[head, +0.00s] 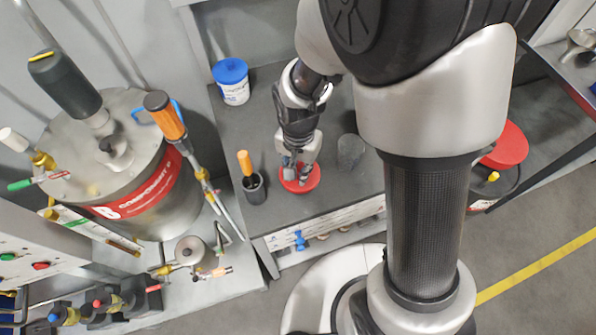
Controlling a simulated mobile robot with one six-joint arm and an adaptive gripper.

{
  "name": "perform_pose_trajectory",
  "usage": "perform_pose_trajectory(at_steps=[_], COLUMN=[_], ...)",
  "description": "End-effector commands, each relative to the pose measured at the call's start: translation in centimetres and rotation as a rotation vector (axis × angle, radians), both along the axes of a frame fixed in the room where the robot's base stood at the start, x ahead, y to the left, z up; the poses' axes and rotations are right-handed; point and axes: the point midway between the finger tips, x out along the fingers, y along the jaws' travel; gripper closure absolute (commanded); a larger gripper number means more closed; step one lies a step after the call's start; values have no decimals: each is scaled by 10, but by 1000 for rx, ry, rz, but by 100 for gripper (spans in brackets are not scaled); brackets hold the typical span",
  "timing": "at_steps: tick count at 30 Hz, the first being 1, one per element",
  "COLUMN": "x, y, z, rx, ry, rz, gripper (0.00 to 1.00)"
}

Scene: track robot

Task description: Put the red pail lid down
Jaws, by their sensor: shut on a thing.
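The red pail lid (313,181) is a round red disc over the dark worktop (290,220), near its front edge. My gripper (294,178) points down at the lid and is shut on it. The fingers cover the lid's left and middle part. I cannot tell whether the lid touches the worktop or hangs just above it.
A dark cup (254,188) with an orange-handled tool stands left of the lid. A greyish clear beaker (350,152) stands to its right. A white pail with a blue lid (231,82) is at the back left. A large steel tank (150,190) stands further left.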

Motion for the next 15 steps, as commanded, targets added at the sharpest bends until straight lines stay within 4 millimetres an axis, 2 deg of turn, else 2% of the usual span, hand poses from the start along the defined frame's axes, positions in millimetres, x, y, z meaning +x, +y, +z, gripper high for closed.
perform_pose_trajectory(at_steps=[4, 10, 15], x=[-1, -1, 0], y=[0, 0, 0], z=[-12, -42, -44], rx=[-1, -1, 0], ry=[3, 3, 0], rz=[0, 0, 0], gripper=[99, 99, 99])
